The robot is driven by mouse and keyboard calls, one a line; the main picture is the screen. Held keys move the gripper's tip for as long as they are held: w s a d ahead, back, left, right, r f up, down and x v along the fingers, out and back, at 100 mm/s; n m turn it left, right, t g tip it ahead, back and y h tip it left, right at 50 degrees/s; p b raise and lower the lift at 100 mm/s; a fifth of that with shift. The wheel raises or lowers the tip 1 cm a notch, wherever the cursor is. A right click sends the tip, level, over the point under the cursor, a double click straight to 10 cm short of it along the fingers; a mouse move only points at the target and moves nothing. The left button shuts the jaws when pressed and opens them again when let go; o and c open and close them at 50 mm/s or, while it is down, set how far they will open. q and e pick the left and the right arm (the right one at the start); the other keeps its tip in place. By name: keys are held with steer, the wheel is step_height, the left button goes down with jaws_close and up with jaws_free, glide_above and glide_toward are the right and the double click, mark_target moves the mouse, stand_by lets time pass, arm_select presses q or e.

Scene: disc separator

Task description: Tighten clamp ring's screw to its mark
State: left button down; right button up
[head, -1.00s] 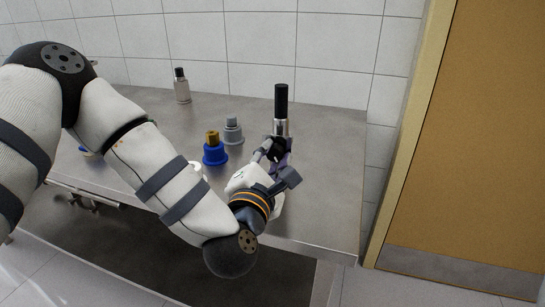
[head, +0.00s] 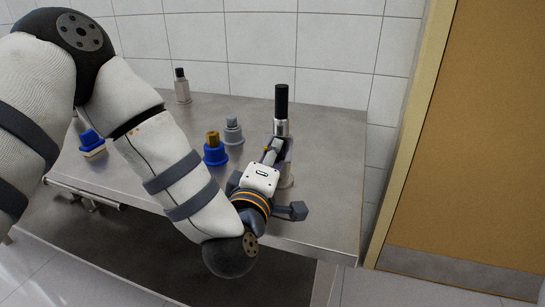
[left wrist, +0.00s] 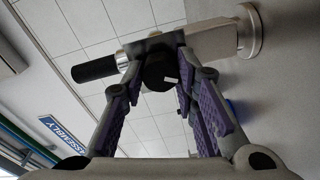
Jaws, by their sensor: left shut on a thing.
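The disc separator stands upright at the right of the bench, with a black top (head: 281,100) and a pale base partly behind my gripper. In the left wrist view it lies sideways, its black top (left wrist: 94,69) at left and its round foot (left wrist: 250,30) at right. A dark clamp ring (left wrist: 152,43) goes around its body. The ring's screw has a round black knob (left wrist: 157,72) with a white line on its face, pointing right. My left gripper (head: 276,146) is shut on this knob, its purple-padded fingers on either side. The screw's target mark cannot be made out. My right gripper is out of view.
A blue pot with a brown top (head: 214,152), a grey one (head: 233,132) and a bottle with a dark cap (head: 182,86) stand left of my gripper. The bench's right front (head: 325,225) is clear.

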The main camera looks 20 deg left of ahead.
arm_select(q)
steer(key=m, duration=1.2)
steer(key=shift+r, duration=0.1)
stand_by(0.4)
steer(key=c, duration=1.2)
jaws_free()
steer(key=shift+c, duration=0.2)
steer(key=s, duration=0.7)
steer(key=shift+s+d, duration=0.25)
